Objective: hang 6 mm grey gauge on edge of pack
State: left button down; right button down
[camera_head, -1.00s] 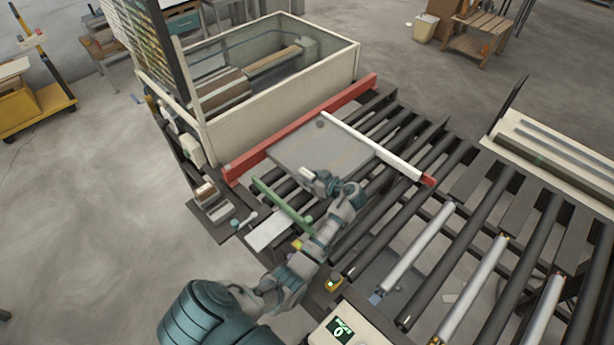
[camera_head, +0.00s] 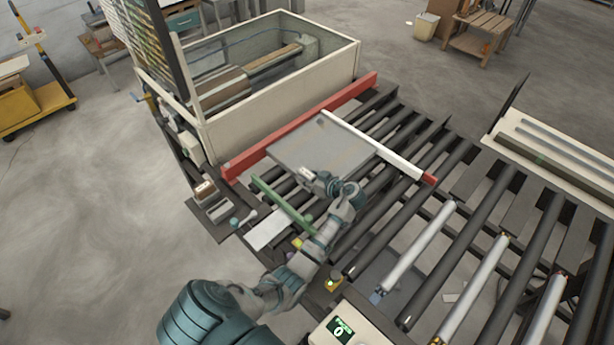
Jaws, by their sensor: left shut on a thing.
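The pack (camera_head: 318,142) is a flat grey slab lying on the rollers between a red rail and a white bar. My left gripper (camera_head: 306,174) is at the pack's near edge, its arm coming up from the bottom. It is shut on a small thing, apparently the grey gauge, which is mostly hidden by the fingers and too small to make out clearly. I cannot tell whether the gauge touches the pack's edge. My right gripper is out of view.
A red rail (camera_head: 250,151) runs behind the pack, and a white bar (camera_head: 372,143) lies along its right side. A green bar (camera_head: 280,203) is just left of my left forearm. A cream machine housing (camera_head: 278,91) stands behind. Open rollers (camera_head: 470,200) extend right.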

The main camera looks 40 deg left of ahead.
pick_arm(q)
jog(key=shift+w, duration=0.25)
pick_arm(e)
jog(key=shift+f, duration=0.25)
pick_arm(q)
jog(key=c, duration=0.7)
grip_release()
jog(key=shift+r, duration=0.1)
notch_tip(320, 180, up, 10)
jog(key=shift+f, duration=0.15)
